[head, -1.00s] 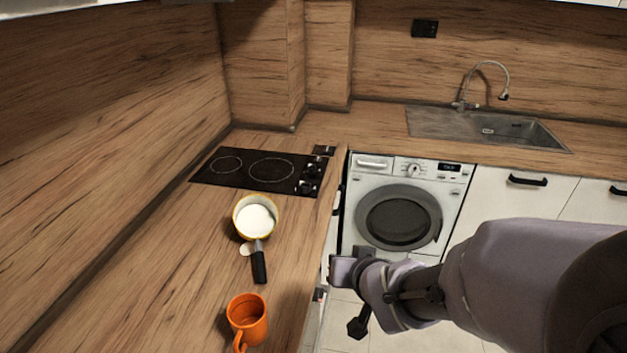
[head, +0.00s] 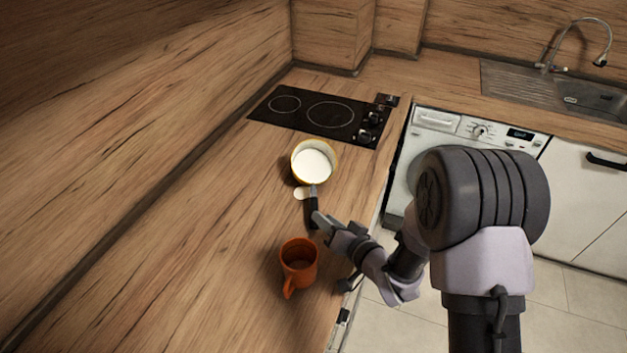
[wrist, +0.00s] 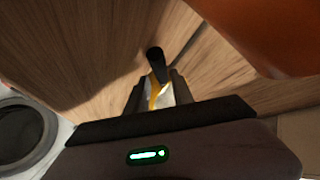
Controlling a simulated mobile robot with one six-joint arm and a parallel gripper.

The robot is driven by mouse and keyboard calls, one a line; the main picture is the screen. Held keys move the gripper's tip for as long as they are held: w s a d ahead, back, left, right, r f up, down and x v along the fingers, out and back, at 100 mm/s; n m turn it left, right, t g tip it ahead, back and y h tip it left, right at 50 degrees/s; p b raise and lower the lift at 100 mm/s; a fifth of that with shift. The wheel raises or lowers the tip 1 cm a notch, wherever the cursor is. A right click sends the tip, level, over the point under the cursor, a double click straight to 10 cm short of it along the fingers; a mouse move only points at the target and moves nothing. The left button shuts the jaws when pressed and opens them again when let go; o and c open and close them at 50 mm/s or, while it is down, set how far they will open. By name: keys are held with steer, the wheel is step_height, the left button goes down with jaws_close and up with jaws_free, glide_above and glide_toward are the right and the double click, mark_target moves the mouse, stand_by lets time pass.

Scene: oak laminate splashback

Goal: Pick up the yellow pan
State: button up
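The yellow pan (head: 315,163) stands on the wooden counter in the head view, in front of the hob. Its inside is pale and its black handle points toward the front of the counter. My gripper (head: 320,221) is at the handle, from the right. In the wrist view my gripper (wrist: 158,88) has its fingers spread apart. The dark handle end (wrist: 155,54) shows just past the fingertips, and a strip of the yellow pan (wrist: 156,92) shows between the fingers. I cannot tell whether a finger touches the handle.
An orange mug (head: 298,262) stands close in front of the handle, near my gripper. A small pale object (head: 301,194) lies beside the pan. The black hob (head: 325,115) is behind. The counter left of the pan is clear.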

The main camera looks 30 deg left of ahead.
mark_target(313, 186)
steer(key=b+x, duration=0.1)
steer(key=x, duration=0.3)
steer(key=shift+w+a+f, duration=0.1)
steer(key=shift+w+a, duration=0.05)
steer(key=shift+a, duration=0.2)
jaws_close()
stand_by(0.9)
